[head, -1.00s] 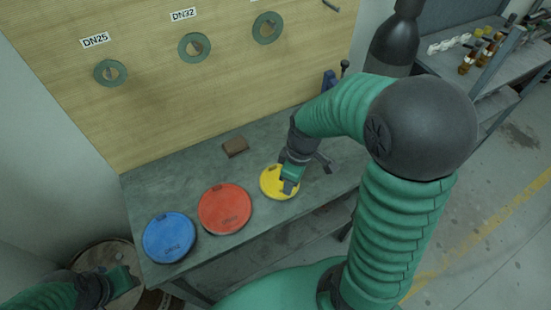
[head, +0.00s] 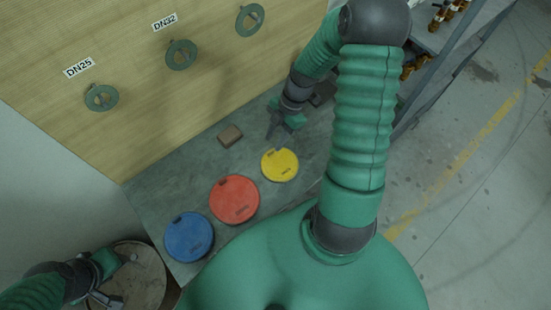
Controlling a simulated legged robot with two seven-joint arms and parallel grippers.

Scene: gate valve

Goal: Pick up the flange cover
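Three round flange covers lie flat on the grey bench in the head view: yellow (head: 280,165), red (head: 234,200) and blue (head: 189,237). All three show a small tab or slot near the rim. My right gripper (head: 277,128) is above the bench, just beyond the yellow cover and apart from it. It holds no cover; its finger gap is not clear from this angle. My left gripper (head: 118,277) is at the lower left, over a round wooden top, with its fingers apart and empty.
The grey bench (head: 150,190) has a small brown block (head: 230,136) behind the red cover. A wooden board (head: 90,150) with green rings (head: 181,54) and size labels stands behind. The round wooden top (head: 150,272) is at lower left. Shelving stands at upper right.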

